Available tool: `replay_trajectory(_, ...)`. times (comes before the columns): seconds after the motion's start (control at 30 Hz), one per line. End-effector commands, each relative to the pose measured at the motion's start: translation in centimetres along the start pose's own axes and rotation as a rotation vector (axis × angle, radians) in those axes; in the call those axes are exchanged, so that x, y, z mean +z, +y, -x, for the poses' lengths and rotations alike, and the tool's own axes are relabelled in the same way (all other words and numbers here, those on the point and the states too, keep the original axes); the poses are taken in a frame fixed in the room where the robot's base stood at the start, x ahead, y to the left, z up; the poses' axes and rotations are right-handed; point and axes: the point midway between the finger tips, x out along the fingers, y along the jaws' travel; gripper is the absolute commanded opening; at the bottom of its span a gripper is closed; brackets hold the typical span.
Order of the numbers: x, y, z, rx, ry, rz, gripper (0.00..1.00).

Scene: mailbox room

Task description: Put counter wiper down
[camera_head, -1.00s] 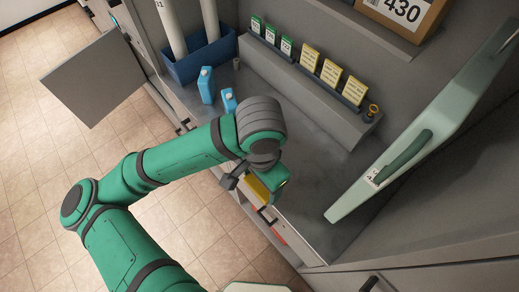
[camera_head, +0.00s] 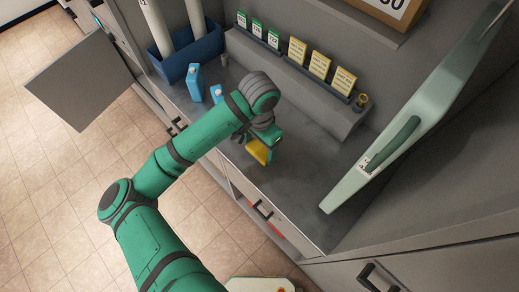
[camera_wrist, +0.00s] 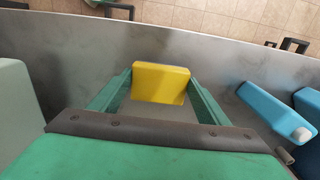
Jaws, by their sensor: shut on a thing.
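The counter wiper, a yellow block (camera_head: 257,151), is between the fingers of my green gripper (camera_head: 264,142), over the grey counter (camera_head: 290,185) near its front edge. In the wrist view the wiper (camera_wrist: 160,82) shows between the two green fingers of my gripper (camera_wrist: 158,94), which are shut on it. The grey counter (camera_wrist: 75,65) lies below it. I cannot tell whether the wiper touches the counter. Its underside is hidden.
Yellow cards (camera_head: 319,65) stand on the rear ledge. A pale green panel with a handle (camera_head: 392,145) bounds the right. Counter between gripper and panel is clear.

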Motion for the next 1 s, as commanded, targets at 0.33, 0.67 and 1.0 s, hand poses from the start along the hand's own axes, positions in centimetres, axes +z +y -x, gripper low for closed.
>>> replay_trajectory(0.33, -0.4, -0.5, -3.7, 0.0, -0.002, 0.003, 0.52)
replay_trajectory(0.67, -0.4, -0.5, -4.0, 0.0, 0.0, 0.003, 0.52)
replay_trajectory(1.0, -0.5, -0.5, -4.2, 0.0, 0.0, 0.003, 0.89)
